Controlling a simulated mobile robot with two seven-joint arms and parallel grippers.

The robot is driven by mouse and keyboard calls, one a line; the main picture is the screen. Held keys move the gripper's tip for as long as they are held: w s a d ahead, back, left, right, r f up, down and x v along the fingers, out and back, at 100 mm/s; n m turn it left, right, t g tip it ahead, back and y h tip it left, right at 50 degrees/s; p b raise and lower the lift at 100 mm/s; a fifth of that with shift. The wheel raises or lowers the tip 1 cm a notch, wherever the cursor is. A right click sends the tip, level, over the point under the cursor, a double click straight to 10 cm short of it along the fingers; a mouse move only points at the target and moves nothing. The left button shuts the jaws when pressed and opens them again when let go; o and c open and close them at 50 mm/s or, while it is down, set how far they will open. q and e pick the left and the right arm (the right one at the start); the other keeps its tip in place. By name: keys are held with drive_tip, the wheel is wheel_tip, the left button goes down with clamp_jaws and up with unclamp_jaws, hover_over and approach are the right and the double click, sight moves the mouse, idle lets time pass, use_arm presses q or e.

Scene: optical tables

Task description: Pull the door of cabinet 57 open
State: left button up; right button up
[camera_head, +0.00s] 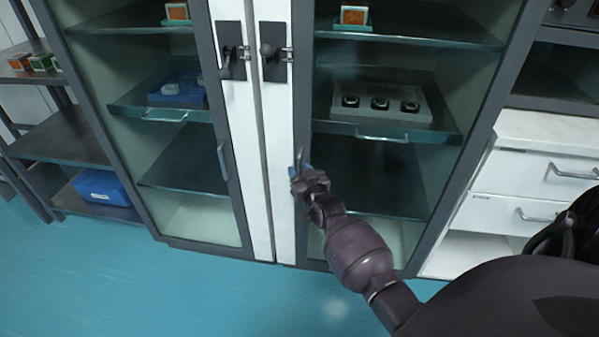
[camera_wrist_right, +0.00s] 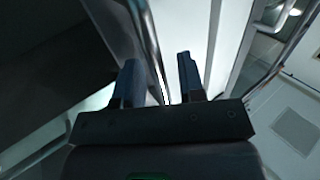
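The glass-door cabinet (camera_head: 252,205) stands in front of me, with two doors that look closed. No number is readable on it. The right door has a grey vertical handle (camera_head: 299,158), and the left door has a similar handle (camera_head: 222,160). My right gripper (camera_head: 300,172) is at the right door's handle. In the right wrist view, the fingers of my right gripper (camera_wrist_right: 160,82) are apart, with the handle bar (camera_wrist_right: 148,40) between them, close to the left finger. A gap shows beside the right finger. My left gripper is not in view.
Black latches (camera_head: 273,55) sit high on the door frames. Shelves inside hold a blue tray (camera_head: 178,90) and a grey tray (camera_head: 422,112). A white drawer unit (camera_head: 515,180) stands at right, an open rack (camera_head: 62,138) at left. The blue floor (camera_head: 150,285) in front is clear.

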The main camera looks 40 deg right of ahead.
drive_tip(key=shift+c, duration=0.4)
clamp_jaws()
drive_tip(key=shift+s, duration=0.1)
